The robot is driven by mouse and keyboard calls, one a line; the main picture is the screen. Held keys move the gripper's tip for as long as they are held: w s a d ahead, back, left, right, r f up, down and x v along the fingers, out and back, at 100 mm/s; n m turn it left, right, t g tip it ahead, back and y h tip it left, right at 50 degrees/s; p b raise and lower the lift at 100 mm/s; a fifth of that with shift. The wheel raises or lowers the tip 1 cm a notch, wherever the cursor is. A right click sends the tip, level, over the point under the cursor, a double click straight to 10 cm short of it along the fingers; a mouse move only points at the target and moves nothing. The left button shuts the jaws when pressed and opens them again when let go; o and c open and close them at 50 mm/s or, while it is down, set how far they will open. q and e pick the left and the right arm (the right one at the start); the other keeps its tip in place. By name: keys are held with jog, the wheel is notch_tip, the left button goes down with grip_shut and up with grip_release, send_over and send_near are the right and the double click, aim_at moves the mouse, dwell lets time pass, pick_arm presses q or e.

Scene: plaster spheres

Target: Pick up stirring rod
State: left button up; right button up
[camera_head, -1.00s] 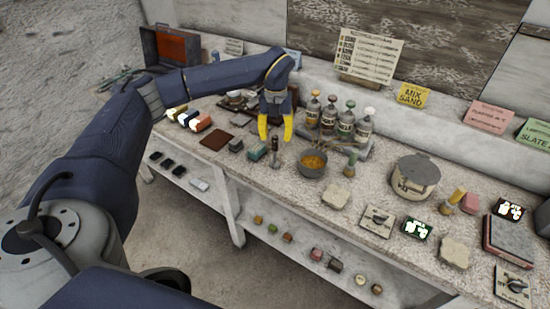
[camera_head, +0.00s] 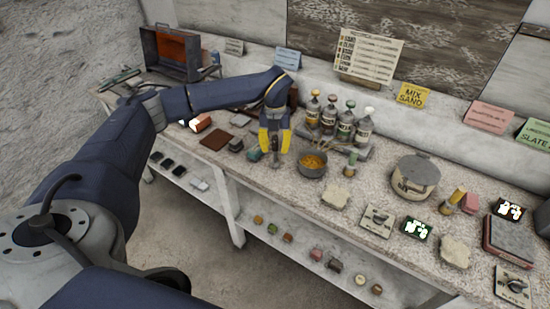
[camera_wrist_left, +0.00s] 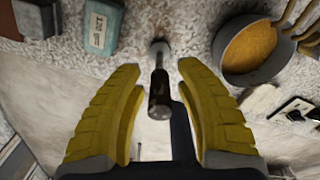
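A dark, slim upright tool with a pale metal end, which looks like the stirring rod (camera_head: 276,159), stands near the front edge of the worktop, left of the pot. In the left wrist view the rod (camera_wrist_left: 159,92) lies between the yellow fingers, with a visible gap on each side. My left gripper (camera_head: 275,148) is open, pointing down over the rod, and partly hides it in the head view. It also shows in the left wrist view (camera_wrist_left: 159,70). My right gripper is not in view.
A pot with orange-brown contents (camera_head: 312,163) stands close to the right of the gripper. A greenish block (camera_head: 254,154) is close to the left. Several bottles (camera_head: 345,124) stand behind. A lidded pot (camera_head: 414,177) is farther right. The worktop's front edge is near.

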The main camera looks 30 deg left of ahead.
pick_arm(q)
grip_shut()
jog(key=shift+r, duration=0.15)
